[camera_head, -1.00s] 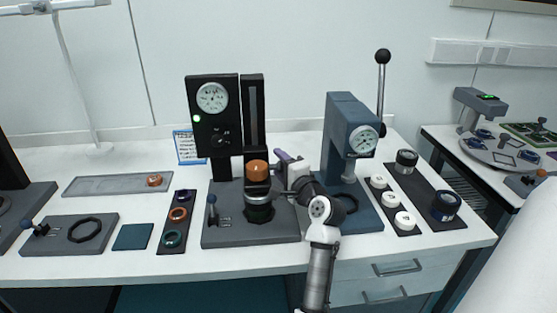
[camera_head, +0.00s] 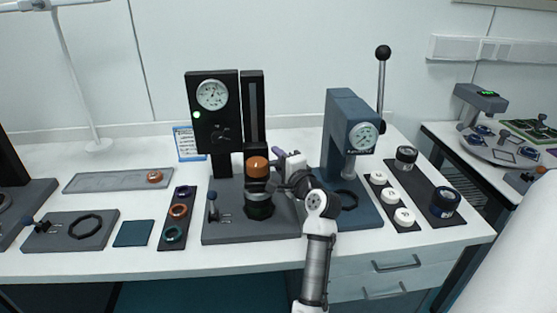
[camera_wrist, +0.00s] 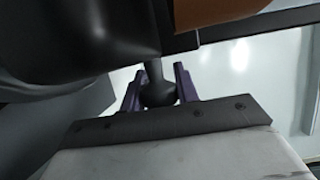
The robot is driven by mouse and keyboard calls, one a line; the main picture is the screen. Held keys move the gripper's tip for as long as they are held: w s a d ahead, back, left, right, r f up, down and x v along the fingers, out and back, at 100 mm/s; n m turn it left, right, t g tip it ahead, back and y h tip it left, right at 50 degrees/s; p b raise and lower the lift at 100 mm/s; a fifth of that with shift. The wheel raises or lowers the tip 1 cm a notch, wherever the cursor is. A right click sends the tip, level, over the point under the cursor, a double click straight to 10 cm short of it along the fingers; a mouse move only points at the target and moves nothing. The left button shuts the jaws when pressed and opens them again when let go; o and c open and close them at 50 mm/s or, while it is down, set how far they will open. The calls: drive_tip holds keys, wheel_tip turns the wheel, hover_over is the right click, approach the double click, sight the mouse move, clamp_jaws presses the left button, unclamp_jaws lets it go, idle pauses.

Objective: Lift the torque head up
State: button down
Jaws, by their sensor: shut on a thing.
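The torque head (camera_head: 257,168), with its orange band, sits on the black column of the dial tester (camera_head: 212,130), above a dark jar (camera_head: 258,207) on the tester's base. In the wrist view a part of the head's orange side (camera_wrist: 215,12) shows at the top. My gripper (camera_head: 288,160) is at the right side of the head. In the wrist view its purple fingers (camera_wrist: 158,82) stand on both sides of a dark ball knob (camera_wrist: 158,92) on a short stem, shut on it. My arm hides the knob in the head view.
A blue-grey press (camera_head: 350,130) with a dial and a tall lever stands close to the right of my gripper. A small lever with a blue ball (camera_head: 212,197) stands at the tester's left front. Trays with rings and white discs (camera_head: 391,195) lie on both sides.

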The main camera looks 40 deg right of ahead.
wheel_tip(320, 180, up, 8)
drive_tip(key=p, duration=0.5)
drive_tip(key=shift+r, duration=0.15)
drive_tip(key=c, duration=1.1)
unclamp_jaws()
drive_tip(key=shift+s+f, duration=0.2)
drive_tip(key=shift+s, duration=0.15)
drive_tip(key=s+b, duration=0.1)
drive_tip(key=s, duration=0.3)
drive_tip(key=s+a+b, duration=0.1)
drive_tip(key=s, duration=0.3)
drive_tip(key=s+a+b, duration=0.1)
drive_tip(key=s, duration=0.4)
drive_tip(key=shift+a+r+b, duration=0.1)
drive_tip(key=shift+b, duration=0.25)
